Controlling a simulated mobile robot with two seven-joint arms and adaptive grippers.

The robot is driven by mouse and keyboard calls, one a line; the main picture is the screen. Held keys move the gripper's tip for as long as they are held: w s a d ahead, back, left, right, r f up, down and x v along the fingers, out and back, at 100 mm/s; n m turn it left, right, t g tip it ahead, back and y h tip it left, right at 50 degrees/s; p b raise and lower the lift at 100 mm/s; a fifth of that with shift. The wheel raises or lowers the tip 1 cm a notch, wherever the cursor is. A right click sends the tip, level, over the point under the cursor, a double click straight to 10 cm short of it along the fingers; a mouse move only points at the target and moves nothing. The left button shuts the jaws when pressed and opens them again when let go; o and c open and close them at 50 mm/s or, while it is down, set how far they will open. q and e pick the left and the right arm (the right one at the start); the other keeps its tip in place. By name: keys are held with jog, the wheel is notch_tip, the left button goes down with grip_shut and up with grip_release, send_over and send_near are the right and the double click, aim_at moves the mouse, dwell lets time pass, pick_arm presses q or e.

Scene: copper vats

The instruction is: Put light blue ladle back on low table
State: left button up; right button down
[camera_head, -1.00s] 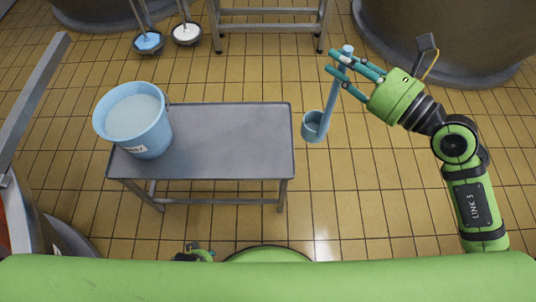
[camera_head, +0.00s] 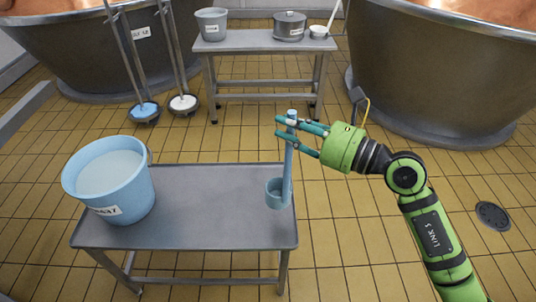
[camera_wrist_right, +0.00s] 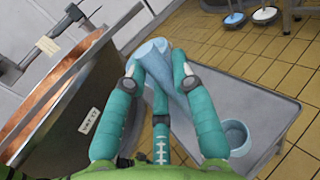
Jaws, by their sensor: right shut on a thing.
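The light blue ladle (camera_head: 288,165) hangs upright from my right gripper (camera_head: 290,138), with its cup (camera_head: 277,194) at the bottom. The cup shows over the right end of the low grey table (camera_head: 215,225); I cannot tell whether it touches the top. In the right wrist view, my right gripper (camera_wrist_right: 153,88) is shut on the handle (camera_wrist_right: 170,75), and the cup (camera_wrist_right: 235,136) shows in front of the tabletop (camera_wrist_right: 265,105). My left gripper is not in view.
A light blue bucket (camera_head: 128,190) of pale liquid stands on the table's left end. Behind, another table (camera_head: 262,42) holds a grey bucket (camera_head: 211,24), a pot (camera_head: 289,26) and a white ladle (camera_head: 320,31). Large vats (camera_head: 440,85) stand at the back. The tabletop's middle is clear.

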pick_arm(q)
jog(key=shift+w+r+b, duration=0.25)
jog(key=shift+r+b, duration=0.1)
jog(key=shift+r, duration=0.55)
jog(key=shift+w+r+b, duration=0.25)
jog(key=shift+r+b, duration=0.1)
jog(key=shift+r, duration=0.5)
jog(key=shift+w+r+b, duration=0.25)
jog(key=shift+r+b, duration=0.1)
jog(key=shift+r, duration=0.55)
pick_arm(e)
jog(key=w+a+f, duration=0.2)
jog(key=a+f, duration=0.2)
jog(key=f, duration=0.3)
jog(key=shift+w, duration=0.25)
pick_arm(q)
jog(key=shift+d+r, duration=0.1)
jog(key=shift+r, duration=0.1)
pick_arm(e)
jog(key=shift+f, duration=0.15)
jog(key=c, duration=1)
grip_release()
jog(key=shift+c, duration=0.2)
